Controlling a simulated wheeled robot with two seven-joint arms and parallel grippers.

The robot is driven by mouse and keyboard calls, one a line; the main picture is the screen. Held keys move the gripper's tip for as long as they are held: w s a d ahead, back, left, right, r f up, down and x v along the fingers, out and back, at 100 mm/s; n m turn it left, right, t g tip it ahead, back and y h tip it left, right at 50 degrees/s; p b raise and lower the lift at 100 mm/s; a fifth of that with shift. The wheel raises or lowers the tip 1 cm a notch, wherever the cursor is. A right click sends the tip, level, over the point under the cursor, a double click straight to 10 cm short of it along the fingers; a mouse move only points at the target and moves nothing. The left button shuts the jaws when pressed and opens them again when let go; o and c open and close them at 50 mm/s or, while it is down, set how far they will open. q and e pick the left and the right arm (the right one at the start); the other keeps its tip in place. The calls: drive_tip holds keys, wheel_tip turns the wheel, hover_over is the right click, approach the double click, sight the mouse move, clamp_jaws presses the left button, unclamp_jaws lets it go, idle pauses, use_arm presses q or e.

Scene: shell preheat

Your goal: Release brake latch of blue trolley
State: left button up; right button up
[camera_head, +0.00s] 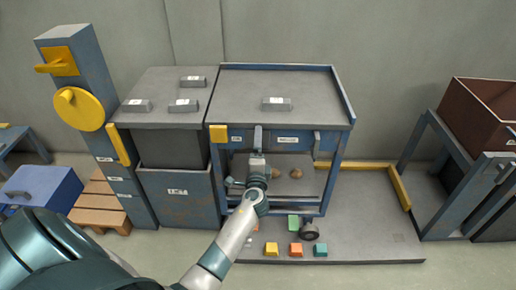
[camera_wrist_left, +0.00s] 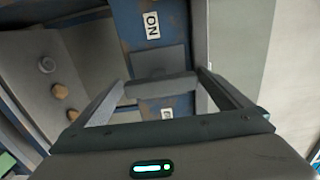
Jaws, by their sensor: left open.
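The blue trolley (camera_head: 343,130) stands at the back wall, with a grey top, a blue front panel and a lower shelf. A grey upright lever (camera_head: 258,137), which looks like the brake latch, stands at the left part of its front. My left gripper (camera_head: 257,160) is at the front panel, just below the lever's top. In the left wrist view the open gripper (camera_wrist_left: 163,90) faces the blue panel (camera_wrist_left: 128,30), with a grey bar (camera_wrist_left: 160,88) across between the fingertips. I cannot tell whether they touch. An ON label (camera_wrist_left: 152,25) shows beside it. My right gripper is out of view.
A grey cabinet (camera_head: 175,195) stands close on the trolley's left, beside a blue post (camera_head: 85,85) with a yellow disc. Brown shells (camera_head: 296,173) lie on the trolley's shelf. Coloured blocks (camera_head: 296,249) lie on the floor platform. A brown bin (camera_head: 480,115) is at the right.

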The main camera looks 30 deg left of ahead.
use_arm(q)
drive_tip(key=shift+s, duration=0.1)
drive_tip(key=b+v, duration=0.1)
drive_tip(key=v, duration=1.6)
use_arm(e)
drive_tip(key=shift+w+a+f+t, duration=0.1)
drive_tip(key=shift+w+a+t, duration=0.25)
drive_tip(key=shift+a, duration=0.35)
use_arm(q)
drive_tip(key=shift+s, duration=0.1)
